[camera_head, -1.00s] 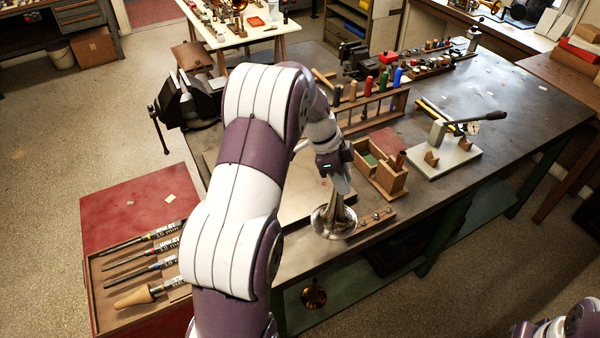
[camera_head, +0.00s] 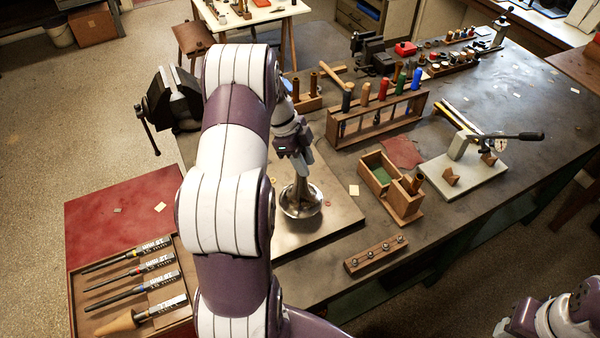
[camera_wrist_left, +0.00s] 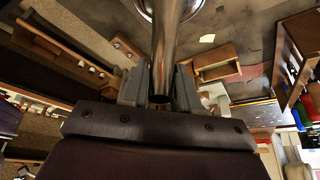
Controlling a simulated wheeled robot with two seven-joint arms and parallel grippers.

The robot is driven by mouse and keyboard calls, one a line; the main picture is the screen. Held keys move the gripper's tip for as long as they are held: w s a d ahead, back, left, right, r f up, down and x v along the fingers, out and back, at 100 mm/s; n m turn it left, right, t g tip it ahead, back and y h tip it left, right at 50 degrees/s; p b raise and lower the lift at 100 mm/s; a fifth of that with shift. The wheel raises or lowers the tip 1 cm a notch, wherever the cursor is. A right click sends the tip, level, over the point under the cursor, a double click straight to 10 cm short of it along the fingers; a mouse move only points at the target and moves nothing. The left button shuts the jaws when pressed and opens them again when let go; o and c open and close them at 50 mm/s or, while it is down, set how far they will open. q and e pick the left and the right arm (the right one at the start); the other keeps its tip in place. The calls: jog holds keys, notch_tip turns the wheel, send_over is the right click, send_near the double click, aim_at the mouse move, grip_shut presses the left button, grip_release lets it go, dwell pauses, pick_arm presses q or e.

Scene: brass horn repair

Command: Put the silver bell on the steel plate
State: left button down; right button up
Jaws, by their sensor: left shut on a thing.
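The silver bell (camera_head: 301,205) is upright, flared mouth down and narrow tube up, over the steel plate (camera_head: 335,215). I cannot tell whether its rim touches the plate. My left gripper (camera_head: 305,163) is shut on the tube of the bell from above. In the left wrist view the bell's tube (camera_wrist_left: 172,40) runs between the two fingers of my left gripper (camera_wrist_left: 161,88), and part of the flared rim shows at the top. My arm hides the plate's left part. My right gripper is not in view; only part of my right arm shows at lower right.
A small wooden block with several metal pieces (camera_head: 376,255) lies right of the plate. An open wooden box (camera_head: 404,205) and a tool rack (camera_head: 375,122) stand beyond. A vise (camera_head: 172,98) is at the bench's left edge. A tray of mandrels (camera_head: 80,318) is at lower left.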

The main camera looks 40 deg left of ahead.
aim_at(301, 179)
pick_arm(q)
jog(key=shift+w+a+f+p, duration=0.2)
jog(key=shift+a+f+p, duration=0.15)
jog(key=shift+a+f, duration=0.15)
jog(key=shift+w+a+f+p, duration=0.2)
jog(key=shift+a+f+p, duration=0.15)
jog(key=shift+f, duration=0.2)
notch_tip(301, 179, down, 3)
jog(key=shift+d+r+p, duration=0.15)
jog(key=shift+p, duration=0.4)
jog(key=shift+s+f+b, duration=0.2)
jog(key=shift+s+b, duration=0.05)
jog(key=shift+b, duration=0.05)
jog(key=c, duration=0.8)
grip_release()
jog(key=shift+w+f, duration=0.1)
jog(key=shift+w, duration=0.1)
jog(key=shift+s+d, duration=0.1)
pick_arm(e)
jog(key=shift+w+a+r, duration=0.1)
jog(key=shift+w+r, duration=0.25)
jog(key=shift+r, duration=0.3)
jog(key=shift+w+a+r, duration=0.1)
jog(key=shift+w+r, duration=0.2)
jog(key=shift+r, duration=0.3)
